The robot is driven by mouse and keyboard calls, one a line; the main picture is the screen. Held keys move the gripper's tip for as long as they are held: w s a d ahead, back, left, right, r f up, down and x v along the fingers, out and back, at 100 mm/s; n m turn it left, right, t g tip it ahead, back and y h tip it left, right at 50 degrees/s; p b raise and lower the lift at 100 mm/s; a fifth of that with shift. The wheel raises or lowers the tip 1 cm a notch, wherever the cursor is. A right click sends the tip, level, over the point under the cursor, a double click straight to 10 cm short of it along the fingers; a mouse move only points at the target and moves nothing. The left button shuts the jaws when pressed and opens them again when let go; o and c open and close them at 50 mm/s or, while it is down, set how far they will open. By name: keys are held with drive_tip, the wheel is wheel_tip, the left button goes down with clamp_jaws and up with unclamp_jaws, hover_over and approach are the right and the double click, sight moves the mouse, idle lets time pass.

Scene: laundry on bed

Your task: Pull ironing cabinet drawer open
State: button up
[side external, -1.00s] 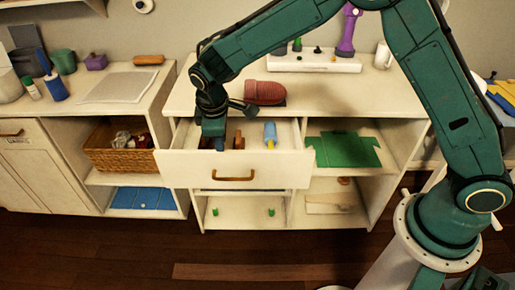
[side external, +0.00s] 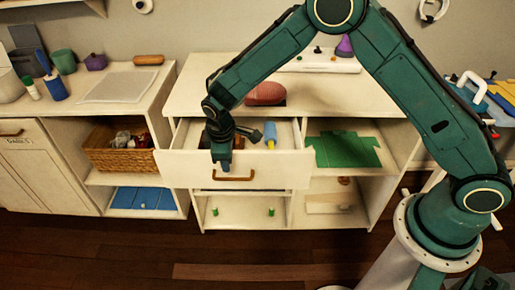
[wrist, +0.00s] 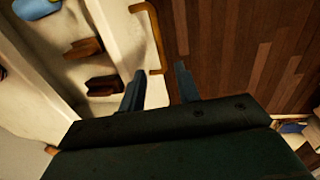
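The white drawer (side external: 185,170) of the cabinet stands pulled out, and its inside shows from above. Its brown curved handle (side external: 233,178) is on the front panel; the handle also shows in the wrist view (wrist: 152,32). My gripper (side external: 225,168) is at the drawer's front edge, just above and left of the handle. In the wrist view my two fingers (wrist: 160,78) are apart with nothing held between them. One finger overlaps the drawer front and the other shows against the floor. I cannot tell whether either touches the drawer.
A blue item (side external: 270,135) lies in the drawer, and brown pieces (wrist: 90,48) show in the wrist view. A ribbed red object (side external: 265,93) sits on the cabinet top. Green cloth (side external: 343,149) lies on the right shelf. The wooden floor (side external: 120,240) in front is clear.

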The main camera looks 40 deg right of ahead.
sight(229, 178)
drive_tip(key=shift+w+d+f, duration=0.2)
drive_tip(key=shift+f, duration=1.2)
drive_tip(key=shift+w+d+f, duration=0.15)
drive_tip(key=shift+w+f, duration=0.05)
drive_tip(key=shift+f, duration=1.15)
drive_tip(key=shift+w+d+f, duration=0.2)
drive_tip(key=shift+f, duration=1.2)
clamp_jaws()
